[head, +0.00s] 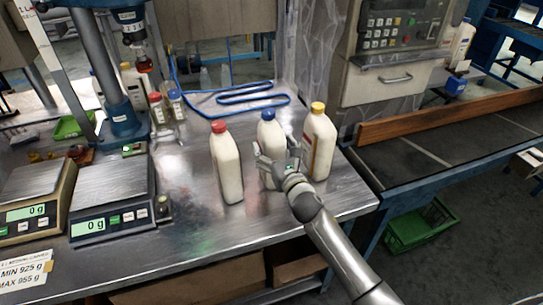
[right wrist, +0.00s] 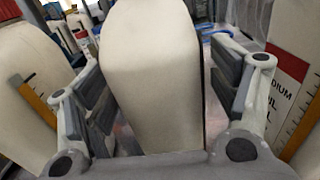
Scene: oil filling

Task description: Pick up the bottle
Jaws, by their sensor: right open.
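Three white bottles stand in a row on the metal table. The red-capped bottle (head: 226,164) is at the left, the blue-capped bottle (head: 270,138) in the middle and the yellow-capped bottle (head: 319,143) at the right. My right gripper (head: 276,165) is at the front of the blue-capped bottle and hides part of it. In the right wrist view, the open fingers (right wrist: 165,85) stand on either side of the bottle's pale body (right wrist: 150,75), with visible gaps. The neighbouring bottles show at both edges of that view. My left gripper is not in view.
Two scales (head: 113,190) reading 0 g sit at the left, beside a blue press (head: 118,95). A conveyor (head: 440,150) is at the right. The table front is clear.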

